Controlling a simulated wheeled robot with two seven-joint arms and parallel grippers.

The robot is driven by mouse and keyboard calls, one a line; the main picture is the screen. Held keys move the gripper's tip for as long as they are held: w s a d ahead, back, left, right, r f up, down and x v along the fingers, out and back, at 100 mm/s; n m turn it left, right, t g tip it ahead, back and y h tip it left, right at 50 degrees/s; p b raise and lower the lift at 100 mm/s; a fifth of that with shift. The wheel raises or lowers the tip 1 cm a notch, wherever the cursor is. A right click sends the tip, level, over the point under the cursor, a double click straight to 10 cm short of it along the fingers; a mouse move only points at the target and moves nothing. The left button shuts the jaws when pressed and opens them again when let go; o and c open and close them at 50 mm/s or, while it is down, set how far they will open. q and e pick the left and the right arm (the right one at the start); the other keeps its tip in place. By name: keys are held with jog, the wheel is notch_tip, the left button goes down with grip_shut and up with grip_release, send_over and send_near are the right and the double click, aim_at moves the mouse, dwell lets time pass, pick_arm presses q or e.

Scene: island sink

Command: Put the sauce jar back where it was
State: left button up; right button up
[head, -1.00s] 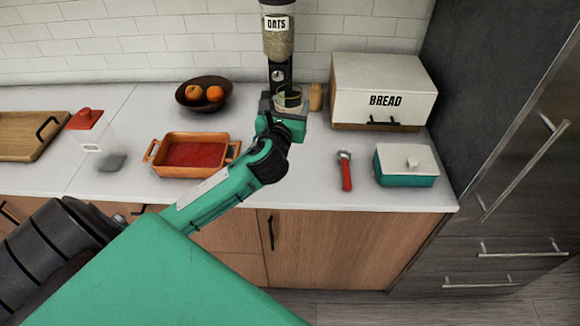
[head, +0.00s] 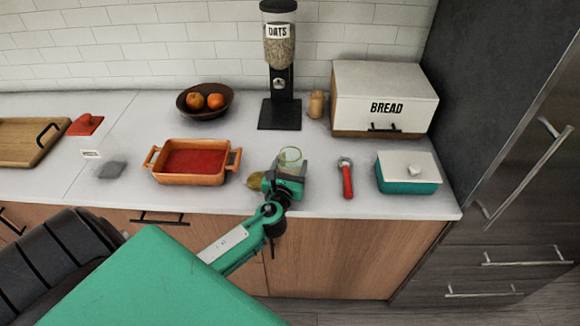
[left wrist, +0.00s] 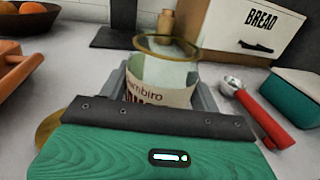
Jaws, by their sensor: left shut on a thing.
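The sauce jar (head: 290,157) is clear glass with an open, gold-rimmed top and a partly readable label. It also shows in the left wrist view (left wrist: 168,70), upright and apparently without sauce. My left gripper (head: 285,178) is shut around the jar's lower part near the counter's front edge, right of the orange baking dish. I cannot tell whether the jar's base touches the counter. A gold round piece, perhaps a lid (head: 255,181), lies just left of the gripper, partly hidden by it in the left wrist view (left wrist: 47,126). My right gripper is not in view.
The orange baking dish (head: 150,165) holds red sauce. An oats dispenser (head: 279,110), a wooden shaker (head: 316,104) and a bread box (head: 384,93) stand behind. A red-handled tool (head: 347,180) and a teal butter dish (head: 407,185) are right. Counter between gripper and dispenser is clear.

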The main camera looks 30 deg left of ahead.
pick_arm(q)
jog(key=shift+f, duration=0.15)
jog(key=o, duration=0.8)
jog(key=shift+f, duration=0.1)
jog(key=o, duration=0.4)
jog(key=shift+o, duration=0.2)
jog(key=b+v, duration=0.2)
jog(key=v, duration=0.8)
jog(key=shift+s+d, duration=0.15)
jog(key=shift+s, duration=0.1)
jog(key=shift+s+d+r+b, duration=0.1)
jog(key=shift+s+r+b, duration=0.05)
jog(key=shift+s, duration=0.2)
jog(key=shift+s+d+r+b, duration=0.15)
jog(key=shift+s, duration=0.2)
